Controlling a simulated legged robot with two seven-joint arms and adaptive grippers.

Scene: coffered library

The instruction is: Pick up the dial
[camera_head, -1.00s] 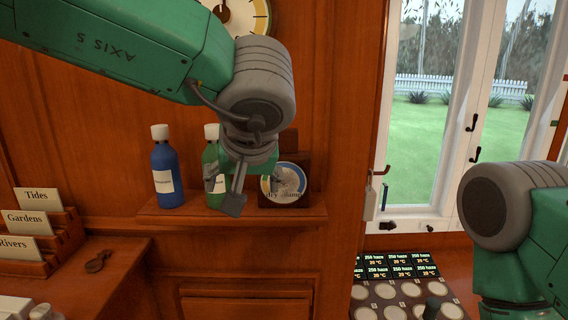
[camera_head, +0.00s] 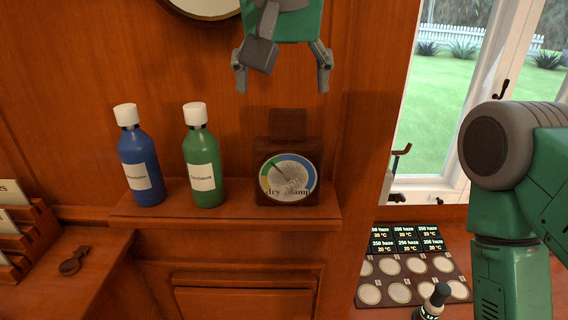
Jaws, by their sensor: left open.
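The dial (camera_head: 287,178) is a round face marked "dry" and "damp", with blue and green bands, on a dark wooden block. It stands on the small wall shelf, near its right end. My left gripper (camera_head: 282,84) is open and empty, with its fingers pointing down. It hangs above the dial's block and apart from it. My right arm shows at the right edge, but its gripper is not in view.
A green bottle (camera_head: 202,158) and a blue bottle (camera_head: 139,158) stand left of the dial on the shelf (camera_head: 230,215). A dark tray (camera_head: 415,275) with several round pads lies lower right. A card rack (camera_head: 30,240) is at left. A window is at right.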

